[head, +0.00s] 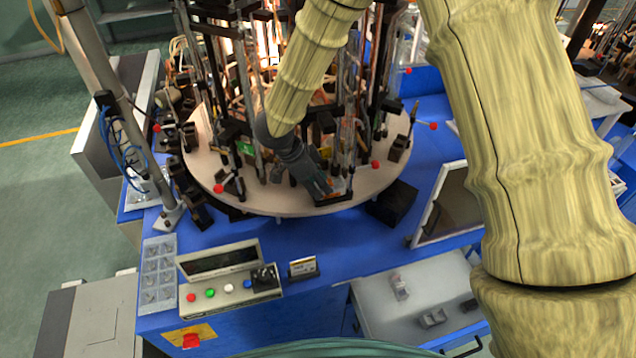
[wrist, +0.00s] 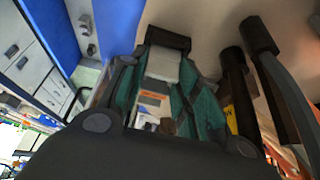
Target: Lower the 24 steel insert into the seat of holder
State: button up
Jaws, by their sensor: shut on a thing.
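My gripper (head: 326,189) reaches down to the front edge of the round turntable (head: 260,203). In the wrist view my gripper (wrist: 167,92) has its teal fingers on both sides of a pale grey piece, which I take to be the steel insert (wrist: 163,64). A dark block at the far end of the fingers looks like part of the holder (wrist: 168,40). A white and orange label shows between the fingers. I cannot tell whether the insert is inside the seat or just above it. In the head view my gripper mostly hides the insert.
Black posts and rods (wrist: 265,75) stand close to the right of my fingers in the wrist view. More tooling crowds the turntable behind. A control panel (head: 228,280), a small card stand (head: 303,268) and a clear compartment tray (head: 159,275) stand on the blue bench (head: 330,236).

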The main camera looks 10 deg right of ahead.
jog(key=shift+f, duration=0.35)
dwell(0.4)
jog(key=o, duration=1.2)
jog(key=shift+r, duration=0.1)
jog(key=shift+r+p, duration=2.2)
jog(key=shift+p, duration=0.05)
jog(key=v, duration=1.2)
